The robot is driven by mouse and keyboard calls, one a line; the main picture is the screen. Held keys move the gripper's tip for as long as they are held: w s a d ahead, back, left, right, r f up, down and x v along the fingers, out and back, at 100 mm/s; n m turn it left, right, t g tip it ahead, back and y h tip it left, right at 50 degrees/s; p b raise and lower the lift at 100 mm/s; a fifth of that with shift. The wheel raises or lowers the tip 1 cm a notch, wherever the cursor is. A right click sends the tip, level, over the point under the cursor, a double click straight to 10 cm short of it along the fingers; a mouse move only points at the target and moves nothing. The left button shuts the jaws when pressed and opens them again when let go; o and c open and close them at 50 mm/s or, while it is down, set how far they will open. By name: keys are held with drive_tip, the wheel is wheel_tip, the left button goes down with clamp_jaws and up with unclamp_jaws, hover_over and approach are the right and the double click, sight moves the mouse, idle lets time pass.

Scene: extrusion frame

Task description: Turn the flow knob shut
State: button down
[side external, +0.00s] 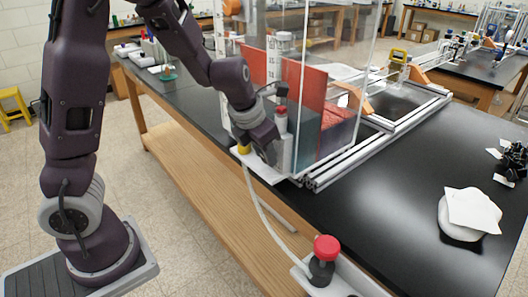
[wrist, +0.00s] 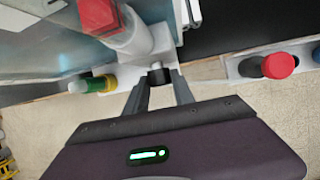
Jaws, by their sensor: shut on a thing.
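The flow knob appears to be the small dark knob with a pale metal end (wrist: 157,78), which sits on a white fitting in the wrist view. My gripper (wrist: 160,80) has one finger on each side of it and is shut on it. In the side external view my gripper (side external: 270,152) is low beside the clear tank's near corner, at the table edge. There the knob is hidden behind my gripper and wrist.
A red-capped white cylinder (wrist: 110,22) stands close to my fingers. A yellow-and-green fitting (wrist: 94,84) is to their left. A red mushroom button (side external: 326,247) sits on a white bracket at the table's front edge. A pale hose (side external: 262,212) hangs down. The clear tank (side external: 345,50) stands behind.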

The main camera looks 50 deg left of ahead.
drive_tip(key=shift+d+f+m+y, duration=0.1)
drive_tip(key=shift+d+m+y, duration=0.1)
drive_tip(key=shift+y, duration=0.7)
drive_tip(key=shift+d+m+y, duration=0.1)
drive_tip(key=shift+m+y, duration=0.1)
drive_tip(key=shift+y, duration=0.7)
drive_tip(key=shift+s, duration=0.1)
drive_tip(key=c, duration=1.1)
unclamp_jaws()
drive_tip(key=shift+o, duration=0.2)
